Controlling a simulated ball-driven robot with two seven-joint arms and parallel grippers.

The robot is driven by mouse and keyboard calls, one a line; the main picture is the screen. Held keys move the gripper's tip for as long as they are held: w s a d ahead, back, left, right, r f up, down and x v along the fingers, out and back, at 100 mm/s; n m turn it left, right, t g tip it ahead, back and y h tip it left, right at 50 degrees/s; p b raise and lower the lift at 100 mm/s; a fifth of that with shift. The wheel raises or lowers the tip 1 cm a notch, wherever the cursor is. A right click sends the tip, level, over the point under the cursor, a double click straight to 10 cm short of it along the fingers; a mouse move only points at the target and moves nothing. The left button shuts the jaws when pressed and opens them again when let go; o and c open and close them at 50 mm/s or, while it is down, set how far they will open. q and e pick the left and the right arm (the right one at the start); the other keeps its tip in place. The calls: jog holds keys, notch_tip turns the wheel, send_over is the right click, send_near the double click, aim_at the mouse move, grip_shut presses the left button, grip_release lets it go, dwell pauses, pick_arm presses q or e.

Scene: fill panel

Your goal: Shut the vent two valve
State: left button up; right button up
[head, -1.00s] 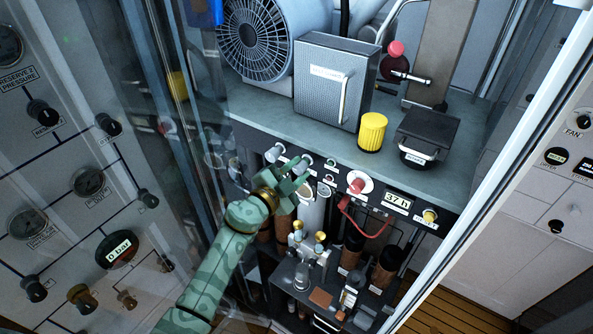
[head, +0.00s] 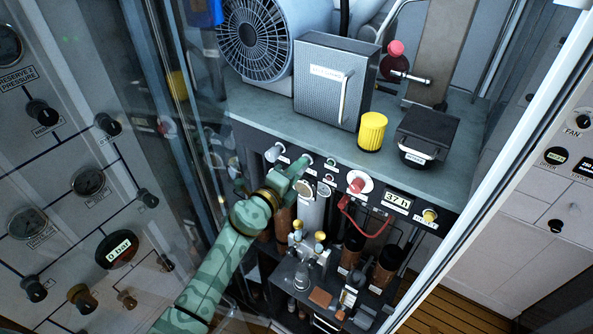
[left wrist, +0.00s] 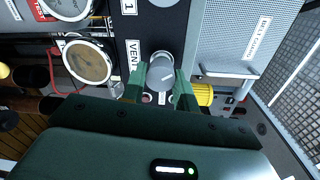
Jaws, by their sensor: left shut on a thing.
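A grey vent knob (left wrist: 160,70) sits on the dark strip of the panel, beside a label of which "VENT" is readable in the left wrist view. My left gripper (left wrist: 161,82) is shut on this knob, one green finger on each side. In the head view the left gripper (head: 297,171) reaches up to the right-hand one of two grey knobs and mostly hides it. The other grey knob (head: 274,153) stands free just left of it. My right gripper is not in view.
A red knob (head: 357,183), a "37 h" display (head: 397,201) and a yellow knob (head: 429,215) lie further right on the strip. A yellow cap (head: 372,131) and a grey box (head: 330,80) stand on the shelf above. Glass (head: 180,120) lies left of my arm.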

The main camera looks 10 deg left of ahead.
pick_arm(q)
jog(key=m, duration=0.6)
jog(key=shift+f, duration=0.1)
jog(key=shift+m, duration=0.3)
dwell(0.3)
jog(key=o, duration=1)
jog(key=shift+c, duration=0.2)
jog(key=shift+s+y, duration=0.1)
jog(key=shift+y, duration=0.2)
jog(key=f+b+v, duration=0.1)
jog(key=v, duration=1.5)
jog(key=shift+s+r, duration=0.15)
jog(key=shift+r, duration=0.25)
